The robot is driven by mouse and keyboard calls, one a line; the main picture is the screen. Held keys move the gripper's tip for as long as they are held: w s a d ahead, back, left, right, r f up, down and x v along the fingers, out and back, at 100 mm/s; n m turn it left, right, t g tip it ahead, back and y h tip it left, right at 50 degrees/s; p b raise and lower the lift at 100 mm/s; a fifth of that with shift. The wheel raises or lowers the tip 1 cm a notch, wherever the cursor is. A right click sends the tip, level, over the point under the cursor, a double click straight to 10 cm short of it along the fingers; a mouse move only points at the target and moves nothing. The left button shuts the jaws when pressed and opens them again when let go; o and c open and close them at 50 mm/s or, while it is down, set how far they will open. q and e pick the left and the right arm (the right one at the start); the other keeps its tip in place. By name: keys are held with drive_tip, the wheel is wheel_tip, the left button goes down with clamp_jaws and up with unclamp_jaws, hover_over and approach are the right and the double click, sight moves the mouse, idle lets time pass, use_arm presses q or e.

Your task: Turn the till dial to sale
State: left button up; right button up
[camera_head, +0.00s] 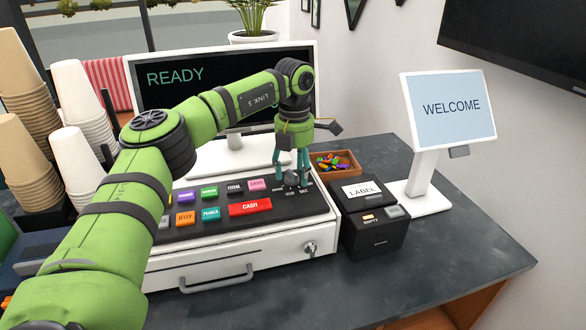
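The till (240,240) is a white cash drawer with a black key panel on top. Its dial (291,178) is a small dark knob at the panel's right end, with small labels around its front; one at the right front seems to read SALE. My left gripper (290,181) points down over the dial. Its two teal fingers are apart, one on each side of the knob, with the tips low near the panel. I cannot tell whether they touch the knob. The knob's pointing direction is too small to read. My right gripper is not in view.
A black label printer (375,235) stands close right of the till. Behind it are a wooden tray (345,158) of colored pieces and a WELCOME screen (450,108). A READY monitor (150,100) stands behind the till. Cup stacks (75,90) are at left. The right counter is clear.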

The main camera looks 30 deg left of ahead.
use_arm(q)
drive_tip(key=shift+a, duration=0.1)
drive_tip(key=shift+r, duration=0.25)
wheel_tip(320, 180, up, 12)
drive_tip(key=shift+f, duration=0.25)
idle(0.5)
